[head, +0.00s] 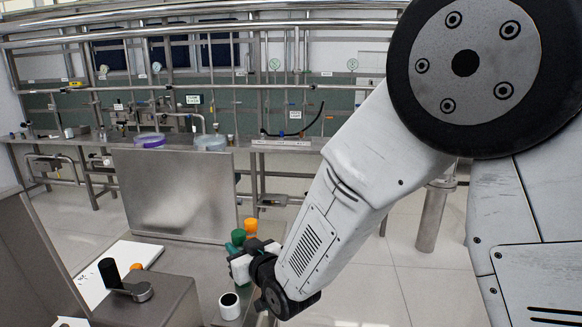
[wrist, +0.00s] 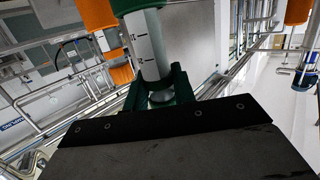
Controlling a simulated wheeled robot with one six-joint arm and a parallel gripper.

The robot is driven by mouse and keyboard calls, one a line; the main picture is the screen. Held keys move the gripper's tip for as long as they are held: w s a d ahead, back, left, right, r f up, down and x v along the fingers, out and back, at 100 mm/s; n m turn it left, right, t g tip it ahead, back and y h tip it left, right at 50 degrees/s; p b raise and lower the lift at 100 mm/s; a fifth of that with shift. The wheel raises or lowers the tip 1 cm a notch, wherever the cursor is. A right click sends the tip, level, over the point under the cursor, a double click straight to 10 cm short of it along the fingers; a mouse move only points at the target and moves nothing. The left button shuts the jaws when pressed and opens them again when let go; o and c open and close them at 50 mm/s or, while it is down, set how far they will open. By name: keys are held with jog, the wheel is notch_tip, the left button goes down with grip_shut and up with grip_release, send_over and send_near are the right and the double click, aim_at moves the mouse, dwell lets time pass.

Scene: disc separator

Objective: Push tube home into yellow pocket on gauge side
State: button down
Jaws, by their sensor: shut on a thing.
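A pale tube (wrist: 148,50) with dark graduation marks stands tilted in the wrist view, with a green part (wrist: 135,5) at its upper end and a dark green piece (wrist: 180,90) around its lower end. My gripper (head: 247,256) is at the lower middle of the head view, beside a green part (head: 238,237) and an orange cap (head: 251,226). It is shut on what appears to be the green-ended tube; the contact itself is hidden. A dark plate fills the lower wrist view. I cannot make out a yellow pocket for certain.
A white cup (head: 229,306) with a dark opening stands just below my gripper. A metal box (head: 165,295) with a black knob (head: 109,272) is to the left. An upright steel panel (head: 175,195) stands behind. Gauges (head: 274,64) line the back pipework. Orange parts (wrist: 122,75) flank the tube.

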aim_at(238, 232)
jog(key=shift+r, duration=3.05)
jog(key=shift+r, duration=0.1)
